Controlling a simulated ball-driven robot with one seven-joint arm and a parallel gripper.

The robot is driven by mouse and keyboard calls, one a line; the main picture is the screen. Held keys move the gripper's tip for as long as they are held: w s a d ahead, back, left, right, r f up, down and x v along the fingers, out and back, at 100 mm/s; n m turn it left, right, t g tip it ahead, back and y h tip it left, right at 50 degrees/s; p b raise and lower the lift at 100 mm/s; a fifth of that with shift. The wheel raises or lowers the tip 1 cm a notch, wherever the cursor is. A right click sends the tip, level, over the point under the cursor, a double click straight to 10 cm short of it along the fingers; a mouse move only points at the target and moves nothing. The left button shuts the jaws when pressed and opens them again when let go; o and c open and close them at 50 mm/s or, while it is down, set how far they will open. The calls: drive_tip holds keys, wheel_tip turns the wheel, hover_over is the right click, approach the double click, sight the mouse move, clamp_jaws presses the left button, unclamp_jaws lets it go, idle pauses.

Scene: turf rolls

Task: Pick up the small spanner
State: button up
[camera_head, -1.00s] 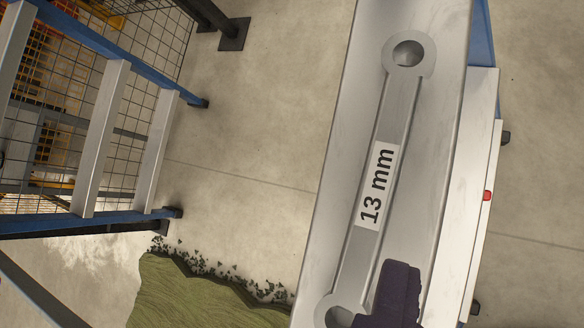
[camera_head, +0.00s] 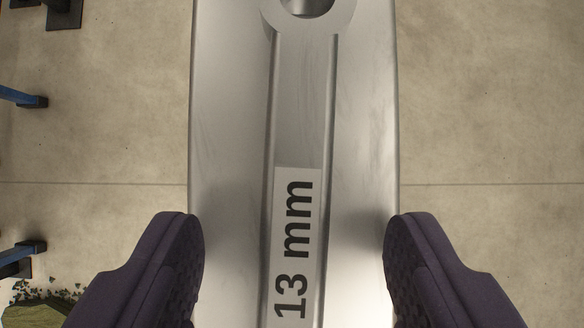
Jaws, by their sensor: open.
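A grey metal spanner (camera_head: 303,110) with a white "13 mm" label (camera_head: 296,240) lies lengthwise along a narrow silver metal surface (camera_head: 228,110). Its ring end is at the top of the view, partly cut off by the frame edge. Its other end is out of view below. My gripper (camera_head: 294,235) is open and empty. One dark purple finger is on each side of the spanner, with bare silver surface showing between the fingers and the shaft. The fingertips overlap the silver surface's long edges in the view. How high they are above it I cannot tell.
Bare concrete floor (camera_head: 480,110) shows on both sides of the silver surface. At the left edge are blue and dark metal feet (camera_head: 64,12) of stands. A bit of green turf (camera_head: 40,312) with scattered leaves is at the lower left.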

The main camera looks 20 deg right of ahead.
clamp_jaws()
idle(0.3)
